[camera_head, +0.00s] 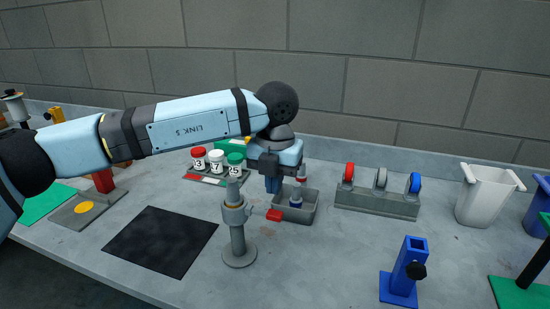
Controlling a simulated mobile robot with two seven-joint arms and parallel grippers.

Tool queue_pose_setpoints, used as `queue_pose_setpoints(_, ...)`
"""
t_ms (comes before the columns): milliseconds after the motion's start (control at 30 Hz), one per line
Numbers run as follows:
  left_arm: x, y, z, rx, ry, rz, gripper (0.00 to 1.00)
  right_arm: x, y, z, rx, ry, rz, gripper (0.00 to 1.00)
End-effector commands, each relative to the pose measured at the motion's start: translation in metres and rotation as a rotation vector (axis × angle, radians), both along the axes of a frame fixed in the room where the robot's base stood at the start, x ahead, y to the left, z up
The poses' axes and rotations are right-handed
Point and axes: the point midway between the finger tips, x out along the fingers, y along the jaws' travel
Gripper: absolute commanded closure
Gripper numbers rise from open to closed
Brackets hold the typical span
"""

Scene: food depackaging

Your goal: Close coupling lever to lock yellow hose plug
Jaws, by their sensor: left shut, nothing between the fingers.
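A grey coupling post (237,240) stands upright on a round base near the middle of the bench. A short lever with a red grip (274,215) sticks out to the right from its upper part, roughly level. A narrow grey piece (233,190) rises from the top of the post. I cannot make out a yellow hose plug at the coupling. My left gripper (273,186) points down, shut and empty, above and behind the red grip and apart from it in the picture. My left arm passes over the bench behind the post. My right gripper is not in view.
Red, white and green-capped jars (216,160) stand behind the post. A caster rack (377,204) and white bucket (484,196) are right. A blue stand (400,284) is front right. A black mat (160,255) lies left.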

Motion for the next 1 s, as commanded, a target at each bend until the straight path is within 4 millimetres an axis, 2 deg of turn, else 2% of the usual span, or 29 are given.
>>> queue_pose_setpoints(200, 0.000, 0.001, -0.037, 0.000, 0.002, 0.000, 1.00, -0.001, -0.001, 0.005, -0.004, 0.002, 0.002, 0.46)
queue_pose_setpoints(400, 0.000, 0.001, -0.054, -0.001, 0.000, 0.000, 1.00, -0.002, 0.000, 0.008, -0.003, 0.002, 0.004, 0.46)
queue_pose_setpoints(800, 0.000, 0.001, -0.056, -0.001, 0.000, 0.000, 1.00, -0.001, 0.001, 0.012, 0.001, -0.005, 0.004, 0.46)
queue_pose_setpoints(1000, 0.007, 0.000, -0.060, -0.001, -0.001, 0.001, 1.00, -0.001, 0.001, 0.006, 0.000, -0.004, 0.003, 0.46)
